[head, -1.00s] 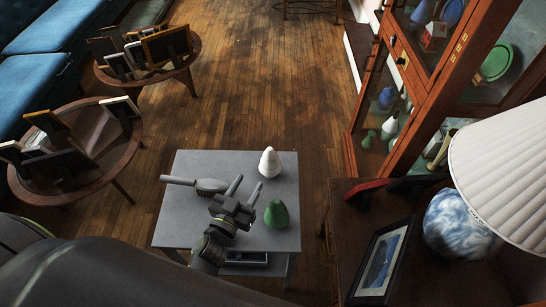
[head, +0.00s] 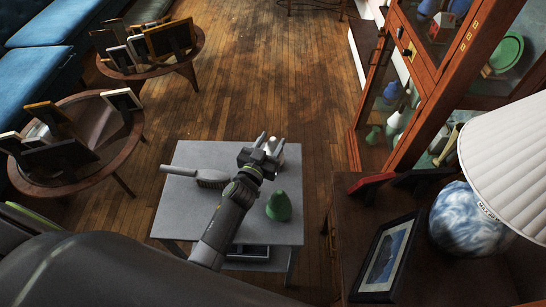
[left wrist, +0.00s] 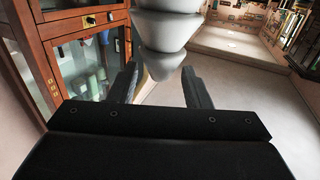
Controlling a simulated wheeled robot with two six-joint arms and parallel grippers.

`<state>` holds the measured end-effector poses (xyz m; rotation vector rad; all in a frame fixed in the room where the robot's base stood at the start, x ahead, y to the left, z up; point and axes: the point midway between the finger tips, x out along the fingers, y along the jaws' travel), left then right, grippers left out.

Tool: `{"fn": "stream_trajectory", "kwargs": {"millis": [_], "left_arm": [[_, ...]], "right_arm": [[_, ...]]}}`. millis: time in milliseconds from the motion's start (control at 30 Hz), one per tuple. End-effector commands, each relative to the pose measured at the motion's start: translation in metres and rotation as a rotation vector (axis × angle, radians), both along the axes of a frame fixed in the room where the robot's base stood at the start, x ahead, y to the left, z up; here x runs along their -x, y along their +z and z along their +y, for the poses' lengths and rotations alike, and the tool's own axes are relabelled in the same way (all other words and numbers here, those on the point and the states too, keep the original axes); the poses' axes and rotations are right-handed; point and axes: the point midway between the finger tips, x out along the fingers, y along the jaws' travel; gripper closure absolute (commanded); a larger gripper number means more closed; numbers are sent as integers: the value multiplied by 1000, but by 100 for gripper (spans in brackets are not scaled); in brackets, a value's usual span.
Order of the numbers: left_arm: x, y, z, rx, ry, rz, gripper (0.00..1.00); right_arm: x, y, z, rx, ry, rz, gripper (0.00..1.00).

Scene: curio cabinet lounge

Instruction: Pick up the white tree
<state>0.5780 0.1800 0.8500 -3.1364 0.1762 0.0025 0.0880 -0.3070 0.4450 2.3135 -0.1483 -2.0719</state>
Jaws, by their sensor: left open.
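The white tree (head: 292,154) stands on the small grey table (head: 190,225), near its far right corner, partly hidden behind my left gripper. My left gripper (head: 271,139) is open and empty, with its fingers reaching beside the tree. In the left wrist view the white tree (left wrist: 166,38) shows large, its tip toward the bottom of the picture, lined up with the gap between the open fingers of my left gripper (left wrist: 161,72). I cannot tell whether a finger touches it. My right gripper is in neither view.
A green tree (head: 278,206) stands right of my left arm on the same table. A grey brush (head: 212,179) lies to the left. A dark side table (head: 345,235) with a picture frame (head: 386,256) and lamp (head: 468,220) stands at the right, near the cabinet (head: 425,75).

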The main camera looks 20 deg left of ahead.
Motion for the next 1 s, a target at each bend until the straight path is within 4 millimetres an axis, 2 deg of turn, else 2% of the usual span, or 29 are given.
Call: {"fn": "stream_trajectory", "kwargs": {"millis": [133, 400, 733, 1000], "left_arm": [[-14, 1, -2, 0, -1, -2, 56], [-16, 2, -2, 0, 0, -1, 56], [-16, 2, -2, 0, 0, -1, 99], [-16, 2, -2, 0, -1, -3, 100]], "right_arm": [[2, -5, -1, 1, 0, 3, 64], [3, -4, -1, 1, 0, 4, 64], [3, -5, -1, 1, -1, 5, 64], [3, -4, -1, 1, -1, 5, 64]]}}
